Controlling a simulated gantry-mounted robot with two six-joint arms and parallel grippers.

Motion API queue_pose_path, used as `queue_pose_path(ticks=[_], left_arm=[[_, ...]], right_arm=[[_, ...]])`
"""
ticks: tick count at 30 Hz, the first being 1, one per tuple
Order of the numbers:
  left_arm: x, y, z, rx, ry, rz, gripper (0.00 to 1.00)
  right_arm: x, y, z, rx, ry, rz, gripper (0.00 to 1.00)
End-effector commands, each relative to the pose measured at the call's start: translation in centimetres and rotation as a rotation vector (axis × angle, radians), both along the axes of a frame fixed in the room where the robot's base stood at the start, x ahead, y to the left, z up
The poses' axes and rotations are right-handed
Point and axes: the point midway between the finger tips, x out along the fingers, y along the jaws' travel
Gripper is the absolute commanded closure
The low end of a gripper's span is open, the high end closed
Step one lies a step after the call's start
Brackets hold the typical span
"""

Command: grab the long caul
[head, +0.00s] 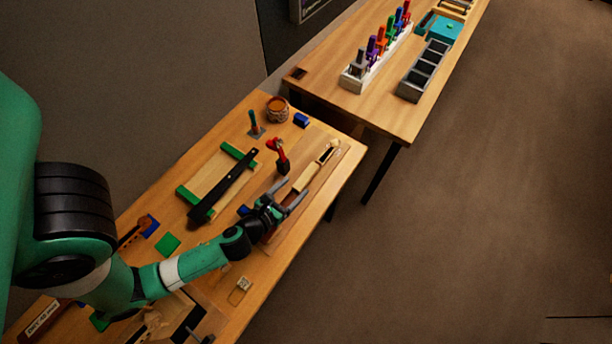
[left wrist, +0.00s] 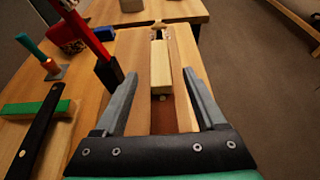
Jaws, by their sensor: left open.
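A long pale wooden bar (head: 307,177), which looks like the long caul, lies in a shallow wooden tray (head: 343,152) near the bench's right edge. In the left wrist view, its pale block (left wrist: 162,82) lies lengthwise between my fingers, apart from both. My left gripper (head: 295,187) is open and empty, reaching over the near part of the tray. In the left wrist view, the open fingertips (left wrist: 160,73) straddle the tray's middle. The near part of the tray is partly hidden by my gripper in the head view. My right gripper is not in view.
A red-and-black clamp (head: 280,157) stands just left of the tray. A long black bar (head: 222,187) lies across green-ended strips further left. A second table (head: 420,115) behind holds a rack of coloured handles (head: 372,62) and a grey divided bin (head: 424,72).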

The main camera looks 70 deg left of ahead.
Motion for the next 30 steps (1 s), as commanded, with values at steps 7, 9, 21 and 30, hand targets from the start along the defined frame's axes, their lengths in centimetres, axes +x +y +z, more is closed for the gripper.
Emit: queue_pose_path(ticks=[7, 9, 21, 30], left_arm=[[2.8, 2.1, -1.4, -0.001, -0.003, 0.004, 0.28], [3.6, 2.7, -1.9, -0.002, -0.001, 0.003, 0.28], [4.3, 3.1, -2.2, -0.001, -0.001, 0.000, 0.44], [4.2, 3.1, -2.2, -0.001, -0.001, 0.000, 0.98]], right_arm=[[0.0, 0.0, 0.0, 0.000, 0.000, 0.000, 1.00], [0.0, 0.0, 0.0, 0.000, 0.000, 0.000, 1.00], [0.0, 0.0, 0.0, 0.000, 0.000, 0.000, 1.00], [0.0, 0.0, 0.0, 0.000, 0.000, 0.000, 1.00]])
